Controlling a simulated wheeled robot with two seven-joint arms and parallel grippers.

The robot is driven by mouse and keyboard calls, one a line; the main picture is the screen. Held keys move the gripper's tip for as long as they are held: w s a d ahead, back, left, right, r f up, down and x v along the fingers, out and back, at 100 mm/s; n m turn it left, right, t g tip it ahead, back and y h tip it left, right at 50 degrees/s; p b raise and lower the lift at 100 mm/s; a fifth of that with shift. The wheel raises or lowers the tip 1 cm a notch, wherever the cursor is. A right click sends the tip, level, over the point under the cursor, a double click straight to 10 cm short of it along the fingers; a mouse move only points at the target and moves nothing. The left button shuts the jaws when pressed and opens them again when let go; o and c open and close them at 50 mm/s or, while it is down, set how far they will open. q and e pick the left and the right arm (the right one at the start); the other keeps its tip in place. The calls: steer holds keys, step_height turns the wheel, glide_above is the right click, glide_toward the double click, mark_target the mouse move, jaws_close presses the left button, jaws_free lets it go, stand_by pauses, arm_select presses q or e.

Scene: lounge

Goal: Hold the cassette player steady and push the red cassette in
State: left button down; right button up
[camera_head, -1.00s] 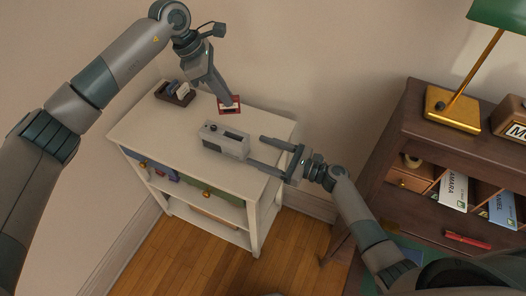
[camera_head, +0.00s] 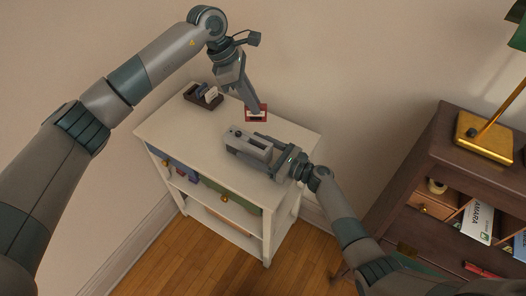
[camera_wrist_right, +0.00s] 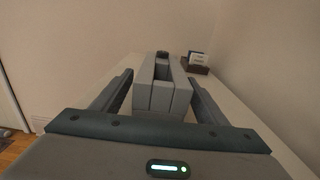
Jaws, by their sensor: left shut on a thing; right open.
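The grey cassette player (camera_head: 241,141) lies on the white cabinet top, with a dark slot in its upper face. It also shows in the right wrist view (camera_wrist_right: 162,96), between the two fingers. My right gripper (camera_head: 254,147) is open with its fingers around the player's sides; in the wrist view small gaps seem to show at both sides. My left gripper (camera_head: 255,108) points down and is shut on the red cassette (camera_head: 264,116), which has a pale label. The cassette is behind the player, apart from it. The fingertips hide part of the cassette.
The white cabinet (camera_head: 171,131) has free room on its top at the left front. A dark holder (camera_head: 204,99) with small items stands at its back left corner. A wall is close behind. A brown desk (camera_head: 437,150) with a brass lamp (camera_head: 485,133) stands at the right.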

steer(key=shift+w+a, duration=0.2)
steer(key=shift+a, duration=0.05)
steer(key=c, duration=1.5)
steer(key=shift+c, duration=0.2)
arm_select(q)
steer(key=shift+f, duration=0.15)
steer(key=f+m, duration=0.1)
steer(key=m+g, duration=0.1)
steer(key=m, duration=0.1)
steer(key=shift+w+d+f, duration=0.1)
steer(key=shift+w+f, duration=0.05)
steer(key=shift+f, duration=0.25)
steer(key=shift+f+m+g+y, duration=0.15)
steer(key=shift+f+m+g, duration=0.25)
steer(key=shift+m, duration=0.35)
steer(key=shift+f+m+g+y, duration=0.15)
steer(key=shift+f+m+g, duration=0.2)
steer(key=shift+m, duration=0.4)
